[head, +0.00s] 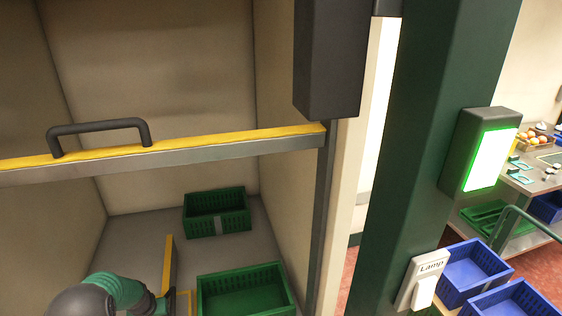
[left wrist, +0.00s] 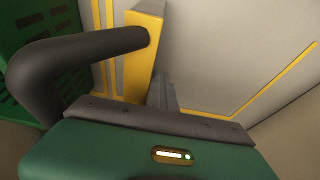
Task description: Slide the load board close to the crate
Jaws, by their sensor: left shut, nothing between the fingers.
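The load board shows in the head view as an upright yellow edge (head: 167,264) inside the booth. In the left wrist view I take the yellow upright piece (left wrist: 142,55), with a thick dark bent handle (left wrist: 85,50), to be the board. A green crate (head: 245,290) stands to the right of the board in the head view, with a gap between them. Another green crate (head: 217,212) stands farther back. My left gripper (left wrist: 163,92) is shut and empty, close beside the yellow piece; whether it touches is unclear. My right gripper is out of view.
A yellow-topped sash bar (head: 200,145) with a dark handle (head: 98,128) crosses the booth opening above my arm. A green post (head: 425,120) with a lit lamp box (head: 487,150) stands right. Blue crates (head: 472,268) lie beyond it. Booth floor (head: 160,219) behind the board is clear.

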